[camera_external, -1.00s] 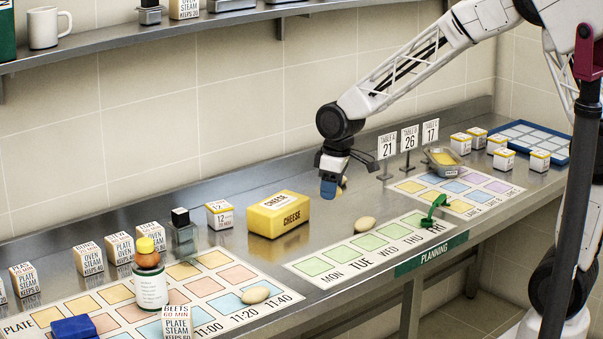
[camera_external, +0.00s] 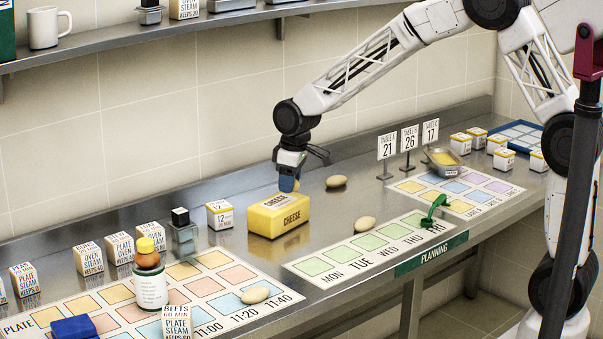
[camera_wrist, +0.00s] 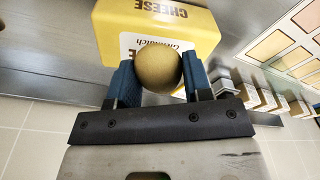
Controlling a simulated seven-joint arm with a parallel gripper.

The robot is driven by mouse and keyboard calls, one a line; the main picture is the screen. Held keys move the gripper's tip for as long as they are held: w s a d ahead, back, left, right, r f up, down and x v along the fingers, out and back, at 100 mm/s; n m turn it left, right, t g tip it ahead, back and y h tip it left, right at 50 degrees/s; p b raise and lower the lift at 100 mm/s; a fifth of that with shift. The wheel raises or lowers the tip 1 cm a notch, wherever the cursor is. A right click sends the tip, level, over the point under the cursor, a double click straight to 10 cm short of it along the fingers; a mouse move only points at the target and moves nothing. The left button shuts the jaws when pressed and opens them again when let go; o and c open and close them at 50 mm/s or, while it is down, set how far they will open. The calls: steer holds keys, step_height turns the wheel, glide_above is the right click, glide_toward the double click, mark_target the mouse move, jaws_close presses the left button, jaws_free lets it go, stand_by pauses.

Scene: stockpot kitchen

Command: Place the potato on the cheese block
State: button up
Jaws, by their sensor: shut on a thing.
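The cheese block (camera_external: 278,217) is a yellow box labelled CHEESE on the metal counter. My gripper (camera_external: 289,185) points down over the block's back part, its blue fingers shut on a potato (camera_external: 297,185), mostly hidden behind them. In the wrist view the tan, rounded potato (camera_wrist: 158,70) sits between both blue fingers, in front of the cheese block (camera_wrist: 155,22). I cannot tell whether the potato touches the block's top. Other potatoes lie on the counter: one right of the block (camera_external: 336,181), one by the planning strip (camera_external: 365,224), one on the plating chart (camera_external: 255,295).
A small box marked 12 (camera_external: 219,215) and a dark-capped glass bottle (camera_external: 183,235) stand left of the cheese. Table number signs (camera_external: 387,148) stand at the back right. A shelf (camera_external: 190,30) runs along the wall. Counter right of the block is partly clear.

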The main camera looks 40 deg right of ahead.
mark_target(278, 202)
steer(key=shift+w+a+f, duration=0.1)
steer(key=shift+w+a, duration=0.15)
steer(key=shift+w, duration=0.55)
steer(key=shift+w+a+f, duration=0.1)
steer(key=shift+w+a, duration=0.1)
steer(key=shift+w, duration=0.6)
steer(key=shift+f, duration=1.7)
steer(key=shift+f, duration=0.15)
steer(key=o, duration=0.9)
steer(key=r, duration=0.8)
steer(key=s+d+r, duration=0.1)
steer(key=r, duration=0.3)
steer(key=shift+s+r, duration=0.1)
